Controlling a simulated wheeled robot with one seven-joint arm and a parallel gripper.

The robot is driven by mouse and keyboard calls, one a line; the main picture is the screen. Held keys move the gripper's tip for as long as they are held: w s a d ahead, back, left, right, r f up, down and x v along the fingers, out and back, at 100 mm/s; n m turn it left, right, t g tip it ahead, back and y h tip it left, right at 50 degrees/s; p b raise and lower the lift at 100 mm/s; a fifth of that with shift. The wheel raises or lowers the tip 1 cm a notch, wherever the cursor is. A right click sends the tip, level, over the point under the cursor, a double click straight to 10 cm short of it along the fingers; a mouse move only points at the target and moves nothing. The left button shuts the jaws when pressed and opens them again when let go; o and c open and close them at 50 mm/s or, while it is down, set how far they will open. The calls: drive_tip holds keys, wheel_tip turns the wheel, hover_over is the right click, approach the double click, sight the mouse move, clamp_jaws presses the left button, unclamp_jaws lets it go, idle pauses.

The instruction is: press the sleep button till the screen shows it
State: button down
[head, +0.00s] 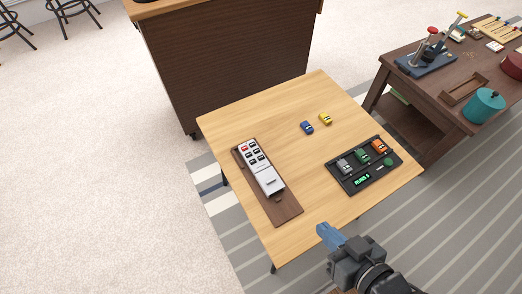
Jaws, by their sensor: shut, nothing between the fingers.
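A white remote-like device (267,180) with several dark buttons and one red button (244,149) lies on a brown wooden board (287,211) on the left of the table. Its button labels are too small to read, so I cannot tell which one is sleep. A black panel (345,186) at the right holds a small screen (362,180) with green lit characters, too small to read. My gripper (325,232) has blue fingers, shut and empty. It is at the table's near edge, apart from both devices.
The light wooden table (235,122) also bears a blue toy car (307,128) and a yellow one (325,119). Grey, green and orange cars sit on the black panel, beside a green knob (388,164). A cluttered dark bench (397,83) stands right. The table's middle is clear.

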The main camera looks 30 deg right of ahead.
drive_tip(key=w+f+g+y+p, duration=0.1)
drive_tip(key=w+f+p, duration=0.15)
drive_tip(key=w, duration=0.45)
wheel_tip(320, 180, up, 4)
drive_tip(key=g+y+p, duration=0.3)
drive_tip(key=y+p, duration=0.2)
drive_tip(key=p, duration=0.1)
hover_over(264, 158)
drive_tip(key=shift+d+n, duration=0.1)
drive_tip(key=shift+n, duration=0.2)
drive_tip(key=shift+f, duration=0.15)
wheel_tip(264, 158, down, 9)
drive_tip(key=b, duration=0.7)
drive_tip(key=shift+r+b, duration=0.2)
drive_tip(key=shift+b, duration=0.1)
drive_tip(key=shift+f, duration=0.15)
drive_tip(key=shift+f, duration=0.3)
